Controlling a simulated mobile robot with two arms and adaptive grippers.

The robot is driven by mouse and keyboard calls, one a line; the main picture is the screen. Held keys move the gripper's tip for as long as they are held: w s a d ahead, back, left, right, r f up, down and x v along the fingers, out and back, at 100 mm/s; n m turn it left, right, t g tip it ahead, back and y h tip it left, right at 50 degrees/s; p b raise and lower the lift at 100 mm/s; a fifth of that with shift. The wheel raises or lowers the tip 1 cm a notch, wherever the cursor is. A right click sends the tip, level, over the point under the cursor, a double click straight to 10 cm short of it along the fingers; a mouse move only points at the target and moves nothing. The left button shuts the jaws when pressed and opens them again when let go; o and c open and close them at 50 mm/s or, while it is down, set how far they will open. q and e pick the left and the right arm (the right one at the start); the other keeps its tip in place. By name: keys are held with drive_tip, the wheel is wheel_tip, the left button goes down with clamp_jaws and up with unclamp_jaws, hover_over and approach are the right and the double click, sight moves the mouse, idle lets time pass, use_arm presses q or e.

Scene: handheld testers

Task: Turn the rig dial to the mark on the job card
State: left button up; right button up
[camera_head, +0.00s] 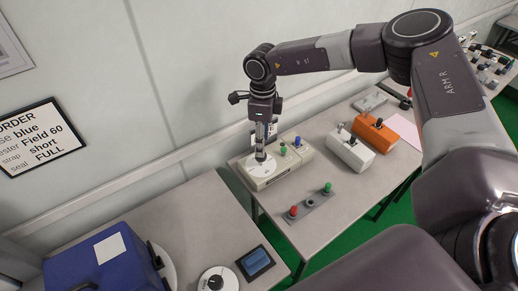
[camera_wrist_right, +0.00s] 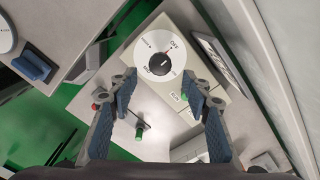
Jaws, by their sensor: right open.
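A white round dial (camera_head: 262,166) with a dark central knob sits at the left end of a beige box (camera_head: 288,171). The right wrist view shows this dial (camera_wrist_right: 160,62) with printed marks around its rim, too small to read surely, and a red line on the knob. My right gripper (camera_head: 261,152) points down over the dial. In its wrist view the right gripper (camera_wrist_right: 161,84) is open, its two blue-padded fingers apart with nothing between them. My left gripper is out of view.
A second white dial (camera_head: 216,282) and a blue-screened device (camera_head: 256,262) lie on the near table. A blue case (camera_head: 105,265) stands at lower left. A grey strip with red and green knobs (camera_head: 311,203), a white box (camera_head: 349,151) and an orange box (camera_head: 376,132) stand further right.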

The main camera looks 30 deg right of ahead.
sight(261, 160)
wheel_tip(261, 160, down, 4)
drive_tip(key=shift+w+a+f+p, duration=0.1)
drive_tip(key=shift+p, duration=0.2)
drive_tip(key=shift+f, duration=0.45)
drive_tip(key=c, duration=1.2)
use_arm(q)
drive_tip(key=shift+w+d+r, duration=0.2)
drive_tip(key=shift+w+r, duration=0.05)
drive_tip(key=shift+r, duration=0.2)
use_arm(e)
drive_tip(key=shift+o, duration=0.2)
